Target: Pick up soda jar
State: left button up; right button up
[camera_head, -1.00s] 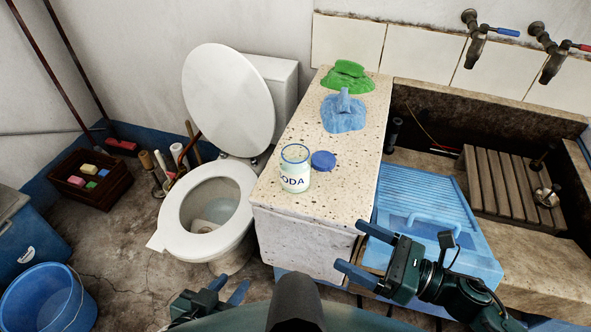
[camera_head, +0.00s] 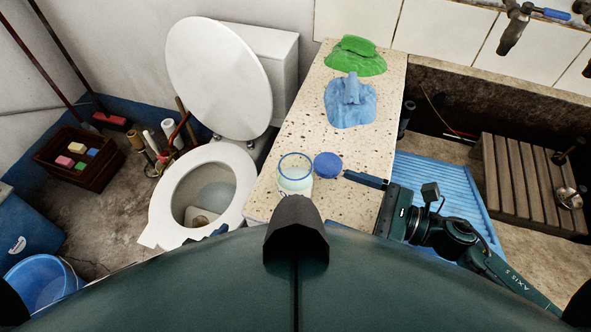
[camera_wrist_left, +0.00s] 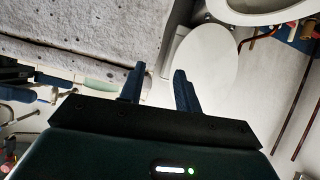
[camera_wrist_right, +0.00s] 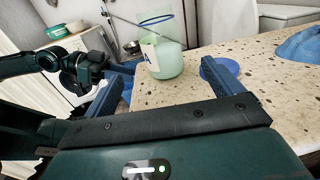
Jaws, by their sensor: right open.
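The soda jar (camera_head: 294,182), pale glass with a blue rim and white contents, stands upright and lidless on the speckled stone counter (camera_head: 300,135); my body hides its lower part. It also shows in the right wrist view (camera_wrist_right: 165,58), ahead of and between the fingers, label facing left. My right gripper (camera_head: 362,188) is open and empty, to the right of the jar over the counter, a finger pointing at it. Contact is not visible. My left gripper (camera_wrist_left: 160,86) is open and empty near the toilet; only a fingertip shows in the head view.
A blue lid (camera_head: 327,165) lies right beside the jar, close to my right finger. Blue (camera_head: 350,105) and green (camera_head: 356,55) cloths lie farther back. A toilet (camera_head: 205,190) stands left; a trough with a blue washboard (camera_head: 440,180) and wooden rack (camera_head: 520,180) is right.

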jog(key=p, duration=0.1)
send_near(281, 174)
jog(key=shift+a, duration=1)
jog(key=p+x, duration=0.2)
jog(key=x, duration=0.3)
jog(key=shift+w, duration=0.25)
jog(key=c, duration=1.2)
jog(key=shift+c, duration=0.3)
